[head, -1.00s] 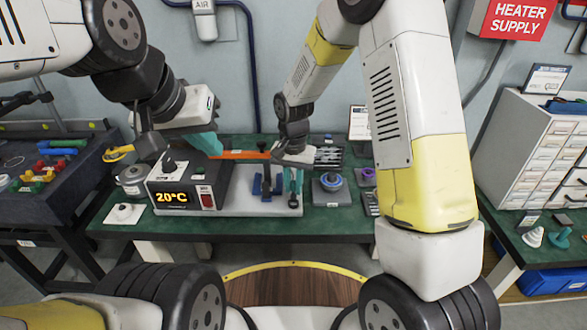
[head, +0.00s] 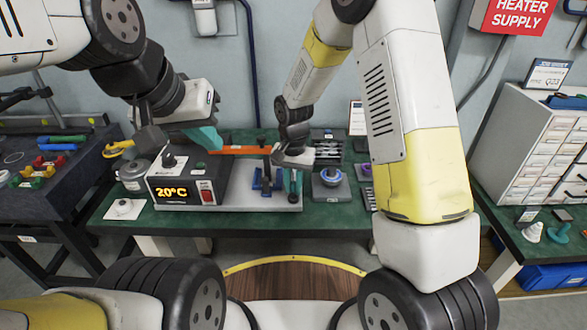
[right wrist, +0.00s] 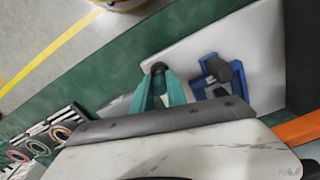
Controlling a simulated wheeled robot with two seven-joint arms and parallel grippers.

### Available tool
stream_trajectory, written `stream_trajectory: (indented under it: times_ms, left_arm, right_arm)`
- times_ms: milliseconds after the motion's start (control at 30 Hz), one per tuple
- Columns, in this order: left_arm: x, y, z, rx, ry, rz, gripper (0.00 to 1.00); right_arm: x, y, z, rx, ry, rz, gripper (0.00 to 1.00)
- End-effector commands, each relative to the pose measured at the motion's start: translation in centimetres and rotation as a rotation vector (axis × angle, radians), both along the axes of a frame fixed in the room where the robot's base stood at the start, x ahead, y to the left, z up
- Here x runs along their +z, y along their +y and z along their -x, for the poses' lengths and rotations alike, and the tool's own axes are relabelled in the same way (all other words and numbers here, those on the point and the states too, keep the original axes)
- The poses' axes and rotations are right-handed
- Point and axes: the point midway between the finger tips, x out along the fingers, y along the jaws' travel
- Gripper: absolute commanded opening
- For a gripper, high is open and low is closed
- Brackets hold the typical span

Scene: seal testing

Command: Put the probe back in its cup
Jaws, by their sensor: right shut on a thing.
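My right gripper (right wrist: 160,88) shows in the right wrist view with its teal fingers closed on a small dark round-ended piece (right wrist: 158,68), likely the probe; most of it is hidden. In the head view this gripper (head: 293,184) points down over the right end of the pale bench plate, just right of a blue bracket (head: 266,180). The bracket, holding a dark cylinder, also shows beside the fingers in the right wrist view (right wrist: 216,78). My left gripper (head: 212,139) has teal fingers above the temperature unit; its opening is unclear. I cannot make out the probe's cup for certain.
The temperature unit (head: 182,184) reads 20°C. An orange bar (head: 243,150) runs behind the plate. A blue-ringed device (head: 331,178) stands to the right. A metal pot (head: 133,175) and white dish (head: 124,209) are at the left. The front table edge is clear.

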Motion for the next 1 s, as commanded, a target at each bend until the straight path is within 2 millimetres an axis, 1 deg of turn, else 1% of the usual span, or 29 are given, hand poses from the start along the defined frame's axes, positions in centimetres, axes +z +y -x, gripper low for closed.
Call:
stream_trajectory:
  times_ms: [400, 700, 733, 833, 1000]
  left_arm:
    - [0.00, 0.00, 0.00, 0.000, 0.000, 0.000, 0.00]
    - [0.00, 0.00, 0.00, 0.000, 0.000, 0.000, 0.00]
    - [0.00, 0.00, 0.00, 0.000, 0.000, 0.000, 0.00]
    - [0.00, 0.00, 0.00, 0.000, 0.000, 0.000, 0.00]
    - [0.00, 0.00, 0.00, 0.000, 0.000, 0.000, 0.00]
  right_arm:
    - [-0.73, -0.01, 0.01, 0.000, 0.000, 0.000, 0.00]
    - [-0.80, -0.01, 0.01, 0.000, 0.000, 0.000, 0.00]
    - [-0.80, -0.01, 0.01, 0.000, 0.000, 0.000, 0.24]
    - [-0.80, -0.01, 0.01, 0.000, 0.000, 0.000, 0.43]
    - [-0.79, 0.00, 0.01, 0.000, 0.000, 0.000, 0.43]
